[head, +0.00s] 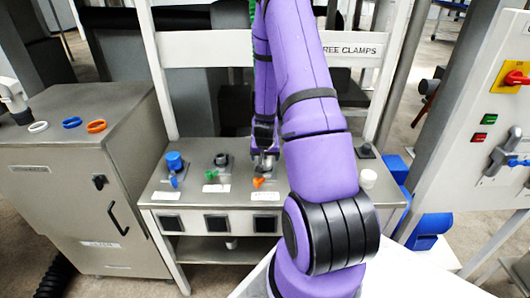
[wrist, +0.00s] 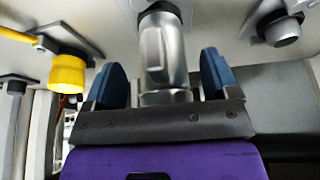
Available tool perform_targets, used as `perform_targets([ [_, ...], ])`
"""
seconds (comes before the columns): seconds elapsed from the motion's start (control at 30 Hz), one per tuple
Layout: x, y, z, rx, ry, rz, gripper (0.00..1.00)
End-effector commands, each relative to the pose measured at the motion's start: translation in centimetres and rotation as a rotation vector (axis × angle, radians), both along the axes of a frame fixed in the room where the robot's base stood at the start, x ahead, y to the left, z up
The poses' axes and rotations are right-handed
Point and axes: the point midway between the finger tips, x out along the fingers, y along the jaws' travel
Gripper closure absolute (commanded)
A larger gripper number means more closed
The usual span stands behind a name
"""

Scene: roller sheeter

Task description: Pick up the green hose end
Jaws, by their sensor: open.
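A narrow green strip (head: 252,42) shows beside my upper arm in the head view, mostly hidden. I cannot tell whether it is the green hose, and no green hose end is clear in either view. My gripper (head: 264,160) is over the right part of the steel bench, partly hidden by my arm. In the wrist view my gripper (wrist: 162,68) is open, its blue fingers on either side of a silver metal fitting (wrist: 162,50). I cannot tell whether they touch it.
The bench (head: 190,191) carries a blue fitting (head: 174,161), a dark one (head: 221,160), and green (head: 211,175) and orange (head: 258,182) handles. A yellow fitting (wrist: 68,74) is left of my fingers. A steel cabinet (head: 75,175) stands left, a switch panel (head: 480,160) right.

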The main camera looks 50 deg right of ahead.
Motion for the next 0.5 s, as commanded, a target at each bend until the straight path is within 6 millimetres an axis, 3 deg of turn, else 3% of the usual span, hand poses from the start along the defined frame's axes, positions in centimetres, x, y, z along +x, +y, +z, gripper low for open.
perform_targets([
  [0.2,0.02,-0.02,-0.03,0.0,0.0,0.0,0.19],
  [0.27,0.01,-0.02,-0.02,0.0,0.0,0.0,0.31],
  [0.5,0.01,-0.01,-0.01,0.0,0.0,0.0,0.86],
])
